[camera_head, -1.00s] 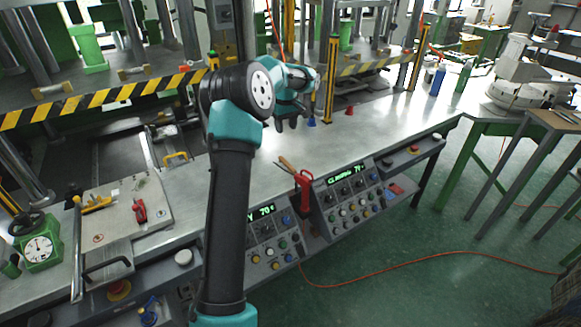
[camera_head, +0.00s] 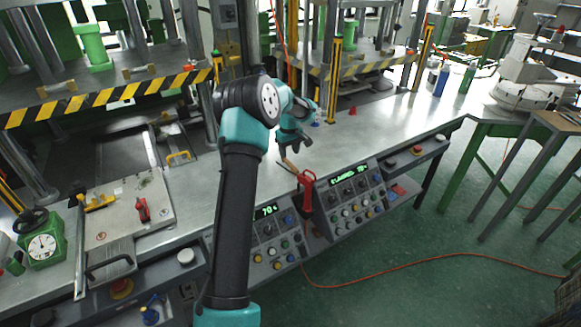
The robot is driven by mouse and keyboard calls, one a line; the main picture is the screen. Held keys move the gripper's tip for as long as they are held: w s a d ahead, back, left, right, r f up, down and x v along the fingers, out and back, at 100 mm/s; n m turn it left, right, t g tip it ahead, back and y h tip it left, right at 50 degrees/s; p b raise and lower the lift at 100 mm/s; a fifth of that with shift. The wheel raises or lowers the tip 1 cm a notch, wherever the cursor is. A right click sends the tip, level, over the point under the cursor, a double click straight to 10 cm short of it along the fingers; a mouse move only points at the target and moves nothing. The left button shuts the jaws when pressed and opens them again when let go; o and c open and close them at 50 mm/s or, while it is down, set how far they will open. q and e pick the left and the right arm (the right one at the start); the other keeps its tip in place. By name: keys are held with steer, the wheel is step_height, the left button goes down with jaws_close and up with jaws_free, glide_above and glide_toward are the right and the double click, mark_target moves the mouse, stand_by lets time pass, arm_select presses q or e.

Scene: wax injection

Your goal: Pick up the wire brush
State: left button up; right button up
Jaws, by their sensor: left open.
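A thin tan, wooden-looking handle (camera_head: 289,164), which looks like the wire brush, leans up and left beside a red tool or holder (camera_head: 307,182) at the front edge of the metal bench. Its lower end and bristles cannot be made out. My left gripper (camera_head: 294,148) is open and empty, pointing down over the bench just above the upper end of the handle. It is too small to tell whether the fingers touch the handle. My right gripper is not in view.
Control panels with buttons (camera_head: 345,200) slope below the bench edge. A plate (camera_head: 120,215) with red and yellow tools lies at left, beside a green gauge (camera_head: 42,243). The bench (camera_head: 370,125) right of my gripper is mostly clear.

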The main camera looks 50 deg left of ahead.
mark_target(290, 163)
arm_select(q)
steer(key=shift+f, duration=0.7)
steer(key=shift+w+d+f, duration=0.1)
steer(key=shift+f, duration=2.5)
steer(key=shift+c, duration=0.4)
jaws_close()
